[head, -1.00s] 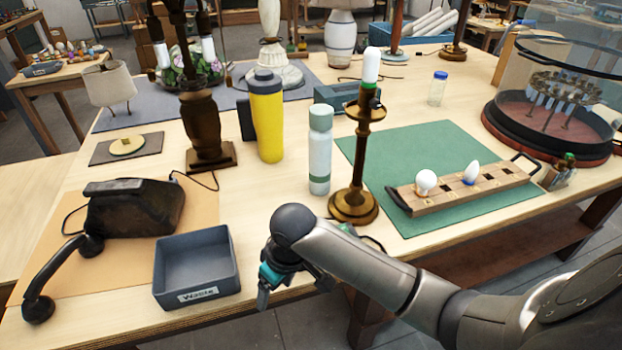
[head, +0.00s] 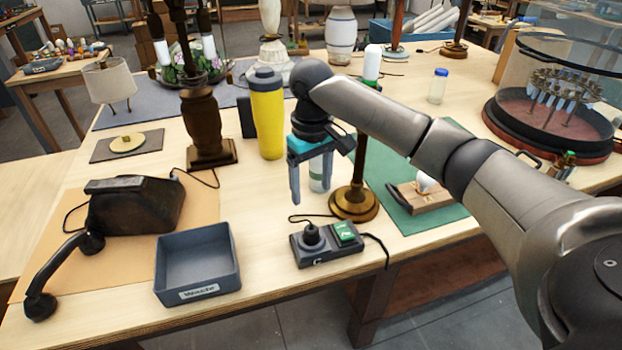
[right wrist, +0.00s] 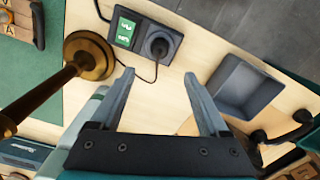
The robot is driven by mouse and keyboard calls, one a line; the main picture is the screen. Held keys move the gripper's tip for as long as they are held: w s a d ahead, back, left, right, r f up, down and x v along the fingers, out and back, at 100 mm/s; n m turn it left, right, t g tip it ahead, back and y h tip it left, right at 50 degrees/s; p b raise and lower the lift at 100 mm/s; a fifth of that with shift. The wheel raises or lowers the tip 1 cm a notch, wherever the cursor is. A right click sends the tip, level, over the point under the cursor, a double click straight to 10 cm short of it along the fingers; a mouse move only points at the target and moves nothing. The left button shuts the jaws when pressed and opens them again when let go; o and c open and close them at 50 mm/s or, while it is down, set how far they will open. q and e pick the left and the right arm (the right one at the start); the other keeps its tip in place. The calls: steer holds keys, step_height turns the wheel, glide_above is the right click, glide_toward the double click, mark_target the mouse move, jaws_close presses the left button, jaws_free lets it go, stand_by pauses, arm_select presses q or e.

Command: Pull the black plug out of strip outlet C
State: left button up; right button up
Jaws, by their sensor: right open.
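The power strip (head: 328,254) lies near the table's front edge, with a black plug (head: 312,236) seated in the outlet beside the letter C. A green switch (head: 344,231) is on its other end. In the right wrist view the plug (right wrist: 159,47) sits in its round socket on the strip (right wrist: 128,52), ahead of the fingertips. My right gripper (head: 309,196) is open and empty, pointing down above and behind the strip, apart from the plug. It also shows in the right wrist view (right wrist: 160,88). My left gripper is not in view.
A waste bin (head: 197,265) and a black telephone (head: 135,207) stand left. Bare tabletop lies between bin and strip.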

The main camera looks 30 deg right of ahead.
mark_target(312, 228)
step_height(312, 228, down, 14)
steer(key=shift+r+b, duration=0.2)
steer(key=shift+b, duration=0.9)
steer(key=shift+c, duration=0.3)
jaws_close()
steer(key=shift+r, duration=0.2)
steer(key=shift+r+p, duration=2.25)
steer(key=shift+p, duration=0.9)
steer(key=shift+f, duration=0.1)
